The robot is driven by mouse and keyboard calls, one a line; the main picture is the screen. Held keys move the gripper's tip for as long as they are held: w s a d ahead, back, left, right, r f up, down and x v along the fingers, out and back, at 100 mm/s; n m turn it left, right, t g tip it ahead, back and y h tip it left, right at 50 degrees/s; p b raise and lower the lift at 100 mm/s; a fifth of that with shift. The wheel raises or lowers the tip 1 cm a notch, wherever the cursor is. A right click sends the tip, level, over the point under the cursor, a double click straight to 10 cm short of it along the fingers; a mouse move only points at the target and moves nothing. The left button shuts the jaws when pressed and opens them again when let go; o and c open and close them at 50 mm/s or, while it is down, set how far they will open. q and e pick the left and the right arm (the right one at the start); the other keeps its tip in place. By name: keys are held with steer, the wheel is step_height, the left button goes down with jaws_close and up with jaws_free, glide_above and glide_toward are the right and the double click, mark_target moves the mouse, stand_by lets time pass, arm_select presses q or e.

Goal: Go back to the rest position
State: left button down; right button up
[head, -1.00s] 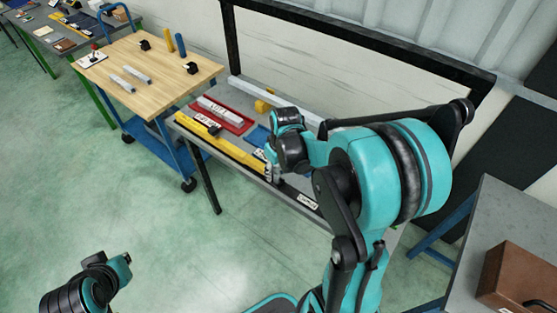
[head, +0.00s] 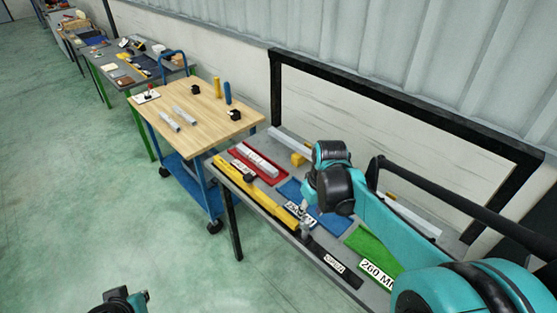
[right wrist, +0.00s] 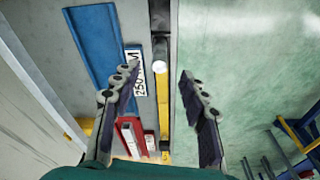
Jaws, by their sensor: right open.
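My right gripper (head: 305,222) is open and empty, low over the front edge of the workbench (head: 290,237), near the right end of a yellow bar (head: 255,190). In the right wrist view its two fingers (right wrist: 158,78) stand wide apart, and the yellow bar (right wrist: 162,105) shows beyond and between them. I cannot tell how high the fingertips are above the bench. A teal and black part of my left arm (head: 123,301) shows at the bottom edge of the head view; its gripper is not in view.
The bench bears a red tray (head: 268,175) with a grey bar, a blue tray (head: 332,222) and a green tray (head: 372,247). A black frame (head: 400,107) rises behind. A wood-topped cart (head: 195,145) stands to the left. The green floor in front is clear.

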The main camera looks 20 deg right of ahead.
steer(key=s+a+f+m+t+b, duration=0.1)
steer(key=s+a+t+b, duration=0.3)
steer(key=s+a, duration=0.5)
steer(key=shift+s+a+f+t, duration=0.3)
steer(key=shift+a+f+t, duration=0.35)
steer(key=shift+a, duration=0.3)
